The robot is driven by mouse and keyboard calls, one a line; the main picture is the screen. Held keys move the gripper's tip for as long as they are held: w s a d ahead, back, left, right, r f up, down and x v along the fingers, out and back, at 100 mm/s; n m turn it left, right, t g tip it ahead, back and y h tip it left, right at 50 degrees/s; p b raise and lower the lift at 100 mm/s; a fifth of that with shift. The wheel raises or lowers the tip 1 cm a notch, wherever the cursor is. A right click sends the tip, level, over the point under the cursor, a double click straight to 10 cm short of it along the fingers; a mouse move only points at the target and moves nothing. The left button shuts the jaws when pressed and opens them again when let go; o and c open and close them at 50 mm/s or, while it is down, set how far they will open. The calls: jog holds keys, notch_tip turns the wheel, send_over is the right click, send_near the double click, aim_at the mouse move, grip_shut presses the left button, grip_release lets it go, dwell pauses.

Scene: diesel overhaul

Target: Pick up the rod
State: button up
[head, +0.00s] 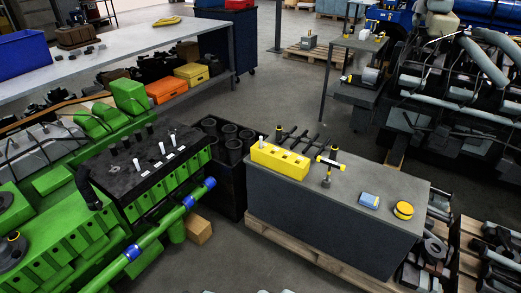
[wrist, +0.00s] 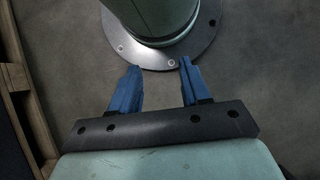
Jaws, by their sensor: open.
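Several dark rod-like parts (head: 300,138) lie side by side at the back of the grey workbench block (head: 350,215), behind a yellow block with holes (head: 280,160). I cannot tell which of them is the rod. My gripper (wrist: 161,66) shows in the wrist view, with two blue fingers apart and nothing between them. Its fingers point toward a round bolted flange over the floor. No rod shows in the wrist view. I cannot make out my gripper in the head view.
A T-handled tool (head: 327,170), a blue box (head: 369,201) and a yellow round item (head: 403,210) also sit on the workbench block. A green engine (head: 60,240) stands at left, with a black crate of cylinders (head: 228,140) beside the block. The block's front middle is bare.

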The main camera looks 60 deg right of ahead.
jog(key=w+d+r+m+t+y, duration=0.1)
jog(key=w+d+r+m+t, duration=0.3)
jog(key=w+d, duration=0.85)
notch_tip(320, 180, up, 37)
jog(key=m+t+h, duration=0.4)
jog(key=m+h, duration=0.2)
jog(key=m, duration=0.2)
send_over(261, 140)
jog(key=s+a, duration=0.1)
jog(key=a, duration=0.2)
jog(key=x, duration=1.3)
jog(key=shift+w+a+f, duration=0.15)
jog(key=shift+a, duration=0.15)
